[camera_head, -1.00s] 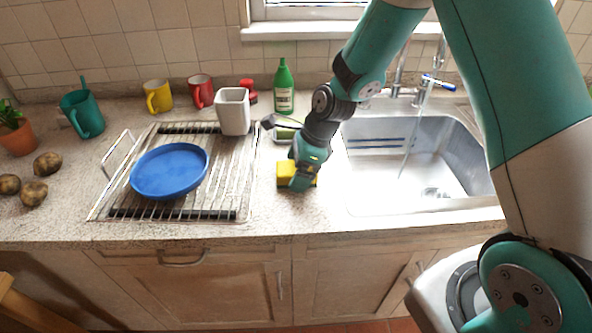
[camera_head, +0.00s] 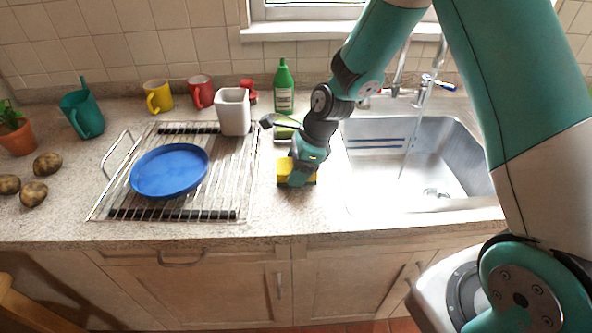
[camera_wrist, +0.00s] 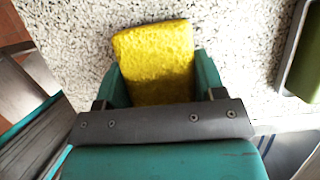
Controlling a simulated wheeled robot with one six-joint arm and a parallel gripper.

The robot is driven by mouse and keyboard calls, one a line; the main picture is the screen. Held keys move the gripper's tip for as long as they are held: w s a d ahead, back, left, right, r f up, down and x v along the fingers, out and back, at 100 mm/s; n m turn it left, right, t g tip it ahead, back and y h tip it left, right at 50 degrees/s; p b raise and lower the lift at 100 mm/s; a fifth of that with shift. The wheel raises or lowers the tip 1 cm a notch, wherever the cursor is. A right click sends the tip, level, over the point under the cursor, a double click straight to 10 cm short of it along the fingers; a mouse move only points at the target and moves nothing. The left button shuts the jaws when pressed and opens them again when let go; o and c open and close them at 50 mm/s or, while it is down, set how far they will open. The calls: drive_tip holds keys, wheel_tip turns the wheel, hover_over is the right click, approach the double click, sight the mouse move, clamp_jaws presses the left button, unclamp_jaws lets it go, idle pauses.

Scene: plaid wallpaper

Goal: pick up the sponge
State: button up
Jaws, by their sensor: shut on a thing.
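The yellow sponge (camera_head: 284,169) is on the countertop between the drying rack and the sink. In the wrist view the sponge (camera_wrist: 155,60) lies between the two teal fingers, with its far end sticking out past them. My gripper (camera_head: 297,178) is shut on the sponge, one finger along each side. In the head view my gripper hides part of the sponge, and I cannot tell whether it touches the counter.
A wire drying rack (camera_head: 120,203) with a blue plate (camera_head: 170,170) and a white cup (camera_head: 233,111) stands left. The steel sink (camera_head: 420,178) is right. A green bottle (camera_head: 284,90) and a green-and-dark object (camera_head: 284,133) are behind. The counter in front is clear.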

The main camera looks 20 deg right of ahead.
wheel_tip(320, 180, up, 19)
drive_tip(key=shift+r, duration=0.1)
drive_tip(key=shift+o, duration=0.5)
drive_tip(key=shift+c, duration=0.3)
